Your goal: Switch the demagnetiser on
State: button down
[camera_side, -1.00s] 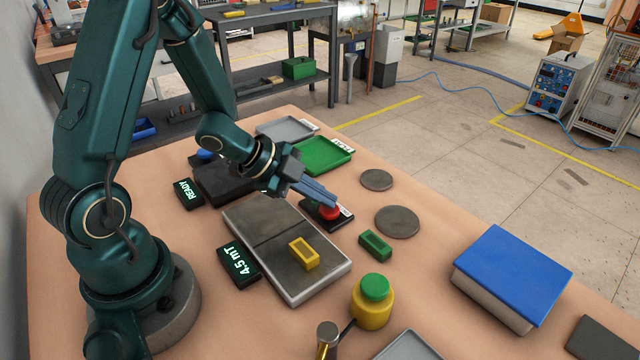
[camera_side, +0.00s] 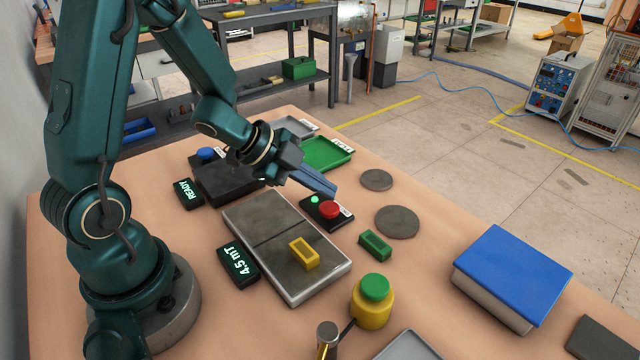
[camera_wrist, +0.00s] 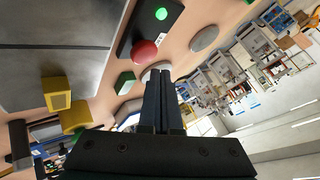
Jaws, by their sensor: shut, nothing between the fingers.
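The demagnetiser is most likely the flat grey two-panel plate (camera_side: 262,232), with a yellow hollow block (camera_side: 304,254) on it and a display (camera_side: 238,265) reading 4.5 mT beside it. Behind its right edge is a black switch box (camera_side: 318,203) with a red button (camera_side: 330,209) and a lit green light (camera_side: 315,199). In the wrist view the red button (camera_wrist: 144,50) and green light (camera_wrist: 161,14) also show. My gripper (camera_side: 333,191) is shut and empty, its fingertips above and just behind the box, apart from the button.
A green hollow block (camera_side: 375,245) and grey discs (camera_side: 397,222) lie to the right. A dark unit with a blue button (camera_side: 206,154) and a READY display (camera_side: 188,193) stands at the left. A green tray (camera_side: 327,153) lies behind. A blue-topped box (camera_side: 514,266) stands at the right.

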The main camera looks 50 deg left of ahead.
aim_at(322, 207)
jog(key=shift+r, duration=2.3)
